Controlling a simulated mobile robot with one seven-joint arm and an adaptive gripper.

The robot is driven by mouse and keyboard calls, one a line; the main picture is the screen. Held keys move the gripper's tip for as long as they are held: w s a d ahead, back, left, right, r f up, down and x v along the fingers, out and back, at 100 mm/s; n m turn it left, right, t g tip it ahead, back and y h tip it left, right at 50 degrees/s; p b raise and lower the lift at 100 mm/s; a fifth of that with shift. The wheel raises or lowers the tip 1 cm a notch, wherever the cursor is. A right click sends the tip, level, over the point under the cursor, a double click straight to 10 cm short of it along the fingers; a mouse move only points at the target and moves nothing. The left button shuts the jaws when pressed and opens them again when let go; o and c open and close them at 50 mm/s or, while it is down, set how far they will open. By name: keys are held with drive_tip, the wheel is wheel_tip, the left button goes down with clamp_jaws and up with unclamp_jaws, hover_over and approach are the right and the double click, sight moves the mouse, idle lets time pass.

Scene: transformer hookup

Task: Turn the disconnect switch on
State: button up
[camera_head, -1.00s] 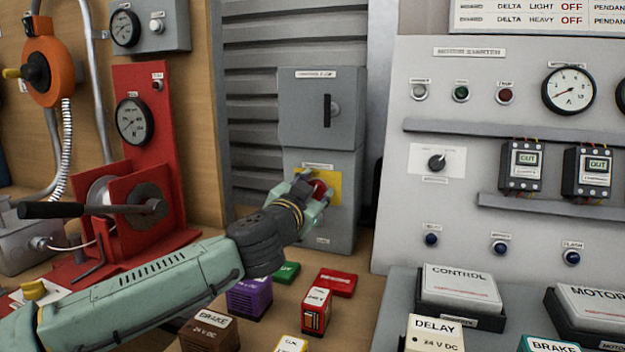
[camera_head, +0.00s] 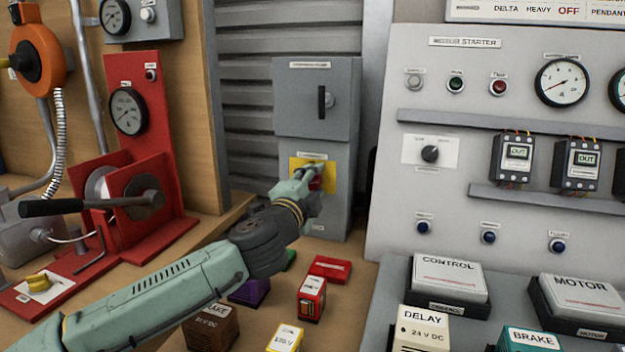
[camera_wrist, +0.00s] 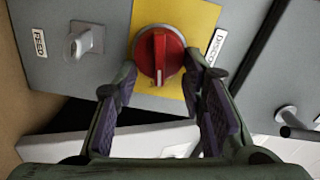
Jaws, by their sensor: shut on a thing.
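The disconnect switch is a red rotary knob (camera_wrist: 158,54) on a yellow plate (camera_wrist: 205,14) with a partly visible "DISCO..." label beside it. In the wrist view the knob's raised grip lies nearly in line with the picture's vertical. In the head view the yellow plate (camera_head: 331,182) is on the lower part of a grey cabinet (camera_head: 340,213), and my gripper hides most of the knob. My gripper (camera_wrist: 160,80) has its fingers on either side of the knob, shut on it. It also shows in the head view (camera_head: 316,176).
A black handle (camera_head: 321,102) is on the cabinet's upper part. A "FEED" fitting (camera_wrist: 82,45) is beside the yellow plate. The motor starter panel (camera_head: 455,200) stands to the right, a red winch stand (camera_head: 165,225) to the left. Several labelled blocks lie below the arm.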

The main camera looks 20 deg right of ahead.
drive_tip(key=shift+s+d+f+m, duration=0.1)
drive_tip(key=shift+f+m, duration=0.2)
drive_tip(key=shift+m, duration=0.8)
drive_tip(key=o, duration=1.1)
drive_tip(key=shift+o, duration=0.2)
drive_tip(key=v, duration=1.2)
